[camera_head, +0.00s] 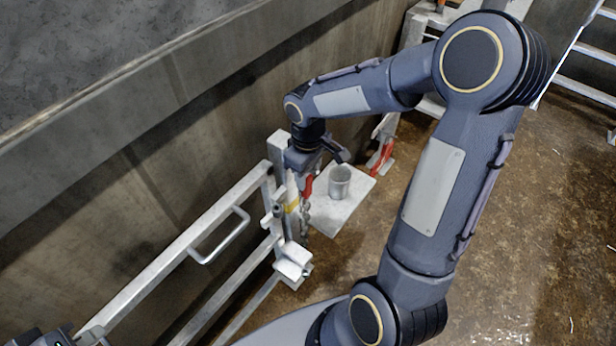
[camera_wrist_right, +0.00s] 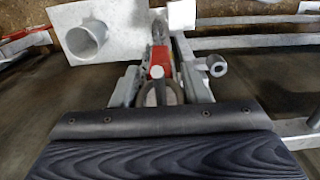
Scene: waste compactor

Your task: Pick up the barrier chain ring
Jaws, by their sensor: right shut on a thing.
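My right gripper (camera_head: 304,176) is at the top of the metal post at the end of the railing. In the right wrist view its fingers (camera_wrist_right: 163,88) are shut on the barrier chain ring (camera_wrist_right: 172,96), a grey metal loop beside a red piece (camera_wrist_right: 158,62). In the head view the ring is too small and covered to make out; a red piece (camera_head: 307,186) and a short chain (camera_head: 305,217) show just below the gripper. A dark part of my left gripper (camera_head: 40,337) shows at the bottom left corner, mostly cut off; its jaws are hidden.
A metal railing (camera_head: 180,248) with a handle (camera_head: 220,240) runs along the concrete wall (camera_head: 110,190). A white plate (camera_head: 345,212) with a grey cup-like tube (camera_head: 340,180) lies behind the post. Another red part (camera_head: 381,160) stands farther back. Wet brown floor (camera_head: 520,230) is open at right.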

